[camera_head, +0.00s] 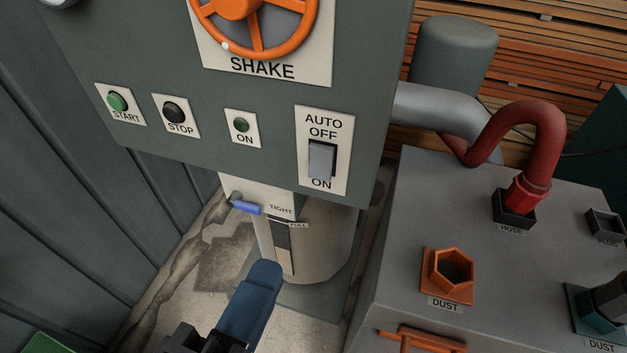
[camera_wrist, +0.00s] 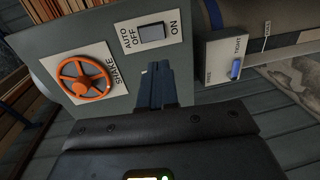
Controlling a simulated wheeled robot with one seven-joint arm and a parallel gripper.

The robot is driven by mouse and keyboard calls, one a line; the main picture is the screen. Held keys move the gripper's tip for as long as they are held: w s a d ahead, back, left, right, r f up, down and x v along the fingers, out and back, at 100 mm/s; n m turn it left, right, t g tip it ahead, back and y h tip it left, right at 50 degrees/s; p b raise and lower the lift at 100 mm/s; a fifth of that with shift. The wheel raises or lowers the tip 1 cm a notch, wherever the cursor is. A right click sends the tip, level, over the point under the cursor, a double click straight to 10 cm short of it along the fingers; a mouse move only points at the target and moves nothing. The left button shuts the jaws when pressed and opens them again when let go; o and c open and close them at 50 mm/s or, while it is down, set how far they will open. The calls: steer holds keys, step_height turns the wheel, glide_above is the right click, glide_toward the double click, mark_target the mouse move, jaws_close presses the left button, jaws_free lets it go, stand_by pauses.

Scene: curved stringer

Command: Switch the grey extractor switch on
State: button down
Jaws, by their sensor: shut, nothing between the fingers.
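The grey extractor switch (camera_head: 321,160) is a rocker on a white plate labelled AUTO, OFF and ON, at the lower right of the grey-green panel. It also shows in the wrist view (camera_wrist: 151,33). From the head view I cannot tell for sure which position it is in. My gripper (camera_head: 262,275) has blue fingers and is below and to the left of the switch, apart from it. In the wrist view the shut fingertips (camera_wrist: 158,68) point toward the panel just beneath the switch plate. Nothing is held.
The panel holds a green START button (camera_head: 118,101), a black STOP button (camera_head: 174,112), an ON lamp (camera_head: 241,125) and an orange SHAKE wheel (camera_head: 255,20). A blue lever (camera_head: 246,207) sits below. A grey box (camera_head: 400,230) with a red hose (camera_head: 540,130) stands at the right.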

mark_target(319, 175)
steer(key=shift+w, duration=0.1)
steer(key=p+x, duration=0.2)
steer(key=x, duration=1.1)
steer(key=shift+w+d, duration=0.15)
steer(key=shift+w, duration=0.25)
steer(key=shift+f, duration=0.1)
steer(key=shift+d+f, duration=0.1)
steer(key=shift+f, duration=0.05)
steer(key=shift+w+b, duration=0.15)
steer(key=shift+b, duration=0.2)
